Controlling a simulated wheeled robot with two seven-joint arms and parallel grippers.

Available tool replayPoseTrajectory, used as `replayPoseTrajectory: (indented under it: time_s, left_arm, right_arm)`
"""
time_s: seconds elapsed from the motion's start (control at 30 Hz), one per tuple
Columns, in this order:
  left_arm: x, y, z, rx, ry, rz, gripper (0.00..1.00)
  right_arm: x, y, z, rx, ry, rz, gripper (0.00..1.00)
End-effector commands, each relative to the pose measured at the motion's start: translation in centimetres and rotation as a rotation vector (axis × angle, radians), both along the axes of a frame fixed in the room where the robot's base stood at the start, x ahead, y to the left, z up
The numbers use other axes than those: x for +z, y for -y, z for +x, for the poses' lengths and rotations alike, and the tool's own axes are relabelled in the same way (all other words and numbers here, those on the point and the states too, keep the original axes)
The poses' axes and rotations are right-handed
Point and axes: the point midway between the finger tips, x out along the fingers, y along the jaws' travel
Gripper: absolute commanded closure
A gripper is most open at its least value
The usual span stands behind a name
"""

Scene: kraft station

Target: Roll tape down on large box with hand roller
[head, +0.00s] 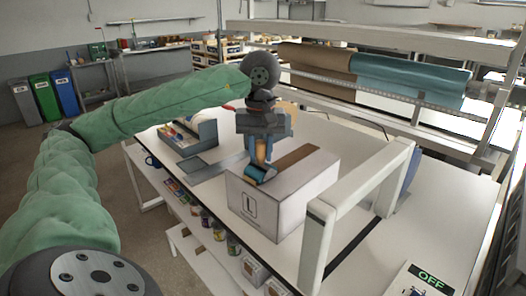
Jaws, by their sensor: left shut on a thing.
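The large white box (320,187) stands on the white worktable, with a printed mark on its front face. A strip of brown tape (298,157) runs along its top. My left gripper (262,148) is above the near left part of the box top, pointing down. It is shut on the hand roller (259,173), whose blue roller end is at the front top edge of the box, over the near end of the tape line. Whether the roller presses on the tape is hard to tell. My right gripper is not in view.
A white frame (345,195) rises close to the right of the box. A blue-grey bin (203,135) with small items stands at the back left of the table (440,205). Brown and teal rolls (410,80) hang behind. An OFF sign (430,277) is at front right.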

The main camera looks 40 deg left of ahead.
Motion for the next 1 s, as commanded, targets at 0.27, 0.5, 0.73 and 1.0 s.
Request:
replayPoseTrajectory:
  time_s: [0.27,0.5,0.73,1.0]
  left_arm:
    - [-0.2,0.0,-1.1,0.000,-0.002,0.001,0.91]
    - [0.0,0.0,-2.1,-0.001,-0.001,0.001,0.91]
    - [0.1,0.0,-2.2,-0.001,-0.001,0.000,0.91]
    - [0.9,0.0,-2.2,-0.001,-0.001,-0.001,0.91]
  right_arm:
    - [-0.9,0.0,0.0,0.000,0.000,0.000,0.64]
    - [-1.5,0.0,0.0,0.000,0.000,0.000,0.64]
    - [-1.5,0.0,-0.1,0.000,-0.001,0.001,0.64]
    - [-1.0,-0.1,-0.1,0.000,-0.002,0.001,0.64]
